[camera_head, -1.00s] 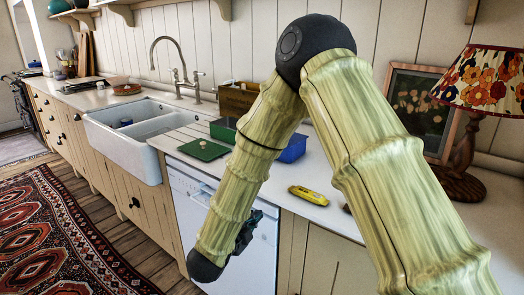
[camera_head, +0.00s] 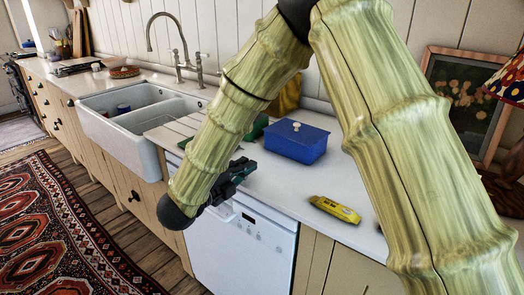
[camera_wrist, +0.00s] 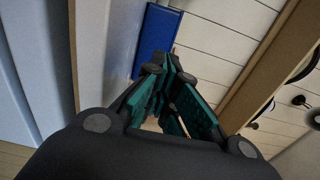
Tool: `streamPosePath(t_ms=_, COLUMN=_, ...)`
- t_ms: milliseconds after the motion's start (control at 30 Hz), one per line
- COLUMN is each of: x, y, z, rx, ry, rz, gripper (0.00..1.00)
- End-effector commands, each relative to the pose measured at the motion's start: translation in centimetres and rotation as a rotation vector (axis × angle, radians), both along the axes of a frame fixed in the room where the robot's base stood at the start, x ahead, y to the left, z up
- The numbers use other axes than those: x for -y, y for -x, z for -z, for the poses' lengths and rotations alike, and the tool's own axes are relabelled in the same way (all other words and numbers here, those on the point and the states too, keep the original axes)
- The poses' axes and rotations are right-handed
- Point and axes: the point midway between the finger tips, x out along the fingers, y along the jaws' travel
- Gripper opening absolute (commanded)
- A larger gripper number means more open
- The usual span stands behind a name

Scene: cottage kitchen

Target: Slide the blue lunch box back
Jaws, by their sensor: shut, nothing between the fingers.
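The blue lunch box (camera_head: 296,146) stands on the white counter, with its lid on and small pale round things on top. It also shows as a blue shape past the fingers in the wrist view (camera_wrist: 152,38). My gripper (camera_head: 244,166) is at the counter's front edge, to the left of the box and nearer the front. In the head view the fingers look apart from the box. The teal-lined fingers in the wrist view (camera_wrist: 167,62) meet at their tips and hold nothing.
A yellow packet-like thing (camera_head: 335,209) lies on the counter right of the box. A green item (camera_head: 259,126) shows partly behind my arm. The white sink (camera_head: 128,143) is at left, a framed picture (camera_head: 470,101) at right. The white dishwasher (camera_head: 242,246) is below.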

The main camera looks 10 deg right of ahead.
Motion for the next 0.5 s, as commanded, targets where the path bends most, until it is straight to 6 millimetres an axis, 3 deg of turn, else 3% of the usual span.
streamPosePath(t_ms=500, x=7.4, y=-4.6, z=-0.1, rx=-0.001, ry=-0.001, rz=0.018, gripper=0.00)
